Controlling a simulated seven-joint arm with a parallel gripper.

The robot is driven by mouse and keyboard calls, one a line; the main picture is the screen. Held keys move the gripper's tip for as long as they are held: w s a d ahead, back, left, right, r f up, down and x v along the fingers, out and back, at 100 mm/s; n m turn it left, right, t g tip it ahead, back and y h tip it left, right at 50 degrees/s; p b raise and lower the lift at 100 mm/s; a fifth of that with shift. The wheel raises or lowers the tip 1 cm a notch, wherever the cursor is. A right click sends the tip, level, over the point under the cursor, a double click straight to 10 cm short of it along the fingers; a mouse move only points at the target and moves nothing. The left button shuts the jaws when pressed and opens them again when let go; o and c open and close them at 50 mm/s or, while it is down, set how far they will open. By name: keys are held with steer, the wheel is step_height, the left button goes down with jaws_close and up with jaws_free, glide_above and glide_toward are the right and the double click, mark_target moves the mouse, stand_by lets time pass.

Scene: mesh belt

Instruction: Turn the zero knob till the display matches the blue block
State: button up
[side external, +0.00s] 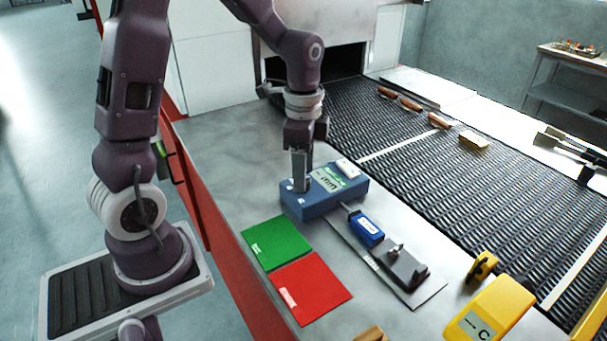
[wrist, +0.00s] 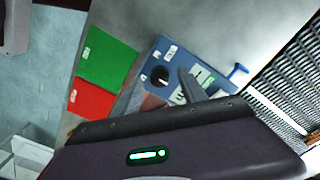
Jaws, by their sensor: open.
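The blue meter box (side external: 323,194) stands on the metal table beside the belt. Its display (side external: 327,180) faces up, with digits too small to read. In the wrist view the black zero knob (wrist: 161,76) shows on the meter's top, partly between my fingers. My gripper (side external: 301,186) points down over the knob end of the meter; its fingers (wrist: 160,93) are apart on either side of the knob. I cannot tell if they touch it. The blue block (side external: 367,227) lies on a metal plate in front of the meter, its white label unreadable.
A green mat (side external: 275,243) and a red mat (side external: 312,287) lie left of the plate (side external: 431,294). A dark clamp-like fixture (side external: 403,266) sits on the plate. A yellow device (side external: 487,311) marked C stands at the lower right. The mesh belt (side external: 420,150) carries several brown pieces.

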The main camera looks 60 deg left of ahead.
steer(key=shift+f, duration=0.65)
jaws_close()
steer(key=shift+n, duration=0.3)
steer(key=n, duration=0.3)
steer(key=shift+n, duration=0.4)
steer(key=n, duration=0.3)
steer(key=shift+r+n, duration=0.1)
steer(key=shift+n, duration=0.3)
steer(key=n, duration=0.4)
steer(key=shift+n, duration=1.7)
